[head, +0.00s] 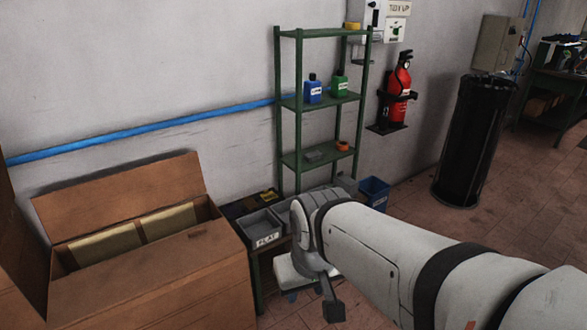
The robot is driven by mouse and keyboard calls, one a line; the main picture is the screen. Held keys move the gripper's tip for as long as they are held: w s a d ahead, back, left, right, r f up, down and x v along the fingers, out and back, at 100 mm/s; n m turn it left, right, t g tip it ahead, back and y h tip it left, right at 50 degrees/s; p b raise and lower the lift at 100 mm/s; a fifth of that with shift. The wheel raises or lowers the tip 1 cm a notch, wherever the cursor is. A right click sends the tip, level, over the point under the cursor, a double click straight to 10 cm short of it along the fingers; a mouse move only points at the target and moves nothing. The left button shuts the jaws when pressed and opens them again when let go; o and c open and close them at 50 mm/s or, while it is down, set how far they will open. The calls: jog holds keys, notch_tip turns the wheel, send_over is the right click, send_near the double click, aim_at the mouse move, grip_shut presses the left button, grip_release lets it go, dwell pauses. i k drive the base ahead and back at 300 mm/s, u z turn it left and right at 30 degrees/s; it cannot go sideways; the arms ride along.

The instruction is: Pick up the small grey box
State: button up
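A small grey box-like item (314,156) lies on the lower shelf of the green rack, left of an orange roll. Another grey box (347,184) shows below that shelf, partly hidden behind my arm. An open grey bin (264,226) with a "FLAT" label sits on a low bench to the left. I cannot tell for sure which of these is the small grey box. My gripper (333,308) hangs down at the end of my arm, low in front of the bench, apart from the shelf. Its finger opening is not clear, and I see nothing held in it.
The green rack (299,130) holds a blue bottle (313,89) and a green bottle (340,84). A blue bin (375,192) stands behind my arm. A large open brown box (150,270) fills the left. A black cylinder (470,140) stands right, with bare floor around it.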

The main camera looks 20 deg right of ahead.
aim_at(353, 191)
jog(key=z, duration=0.15)
jog(key=k, duration=1)
jog(key=z, duration=1.4)
jog(key=i, duration=3.3)
jog(key=u, duration=1.4)
jog(key=i, duration=1.2)
jog(key=u, duration=0.55)
jog(key=k, duration=0.8)
jog(key=u, duration=0.05)
